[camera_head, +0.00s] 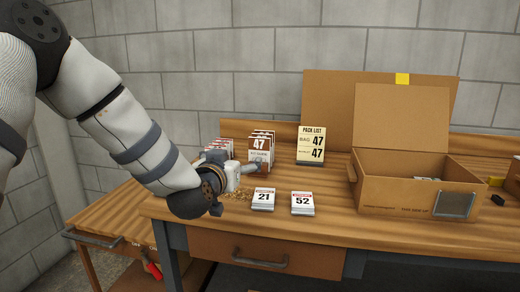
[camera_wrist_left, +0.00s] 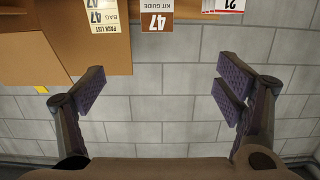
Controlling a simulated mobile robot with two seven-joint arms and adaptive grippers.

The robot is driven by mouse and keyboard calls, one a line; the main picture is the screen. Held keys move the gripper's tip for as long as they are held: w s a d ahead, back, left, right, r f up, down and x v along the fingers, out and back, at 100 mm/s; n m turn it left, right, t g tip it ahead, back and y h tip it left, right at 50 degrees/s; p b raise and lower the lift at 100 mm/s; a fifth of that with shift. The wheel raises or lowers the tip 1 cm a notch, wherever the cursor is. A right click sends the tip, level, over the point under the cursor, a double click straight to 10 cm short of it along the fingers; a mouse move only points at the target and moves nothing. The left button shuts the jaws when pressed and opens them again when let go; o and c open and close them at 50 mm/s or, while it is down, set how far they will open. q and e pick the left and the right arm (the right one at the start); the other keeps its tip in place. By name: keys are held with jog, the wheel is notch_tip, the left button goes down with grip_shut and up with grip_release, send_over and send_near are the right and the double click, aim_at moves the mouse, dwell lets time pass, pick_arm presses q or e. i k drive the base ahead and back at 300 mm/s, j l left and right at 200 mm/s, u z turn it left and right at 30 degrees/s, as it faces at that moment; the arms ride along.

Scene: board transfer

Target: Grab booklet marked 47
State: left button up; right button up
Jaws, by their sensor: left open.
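A brown and white booklet marked 47 (camera_head: 260,144) stands at the front of an upright row on the workbench. In the left wrist view the brown booklet face reading 47 and KIT GUIDE (camera_wrist_left: 156,17) shows upside down at the top edge, beyond the fingers. My left gripper (camera_head: 245,168) is in front of and just left of that row, partly hidden by its own wrist. Its fingers (camera_wrist_left: 158,88) are spread wide with nothing between them. A pack list card (camera_head: 311,146) reads bag 47 and 47. My right gripper is out of view.
Red and white booklets (camera_head: 218,148) stand left of the 47 row. Low stacks marked 21 (camera_head: 263,199) and 52 (camera_head: 302,203) sit at the bench's front. An open cardboard box (camera_head: 405,194) stands at right. Bare wood (camera_head: 335,190) lies between.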

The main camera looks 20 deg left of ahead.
aim_at(258, 146)
jog(key=i+j, duration=0.15)
jog(key=i, duration=0.25)
jog(key=i+j, duration=0.15)
jog(key=i, duration=0.25)
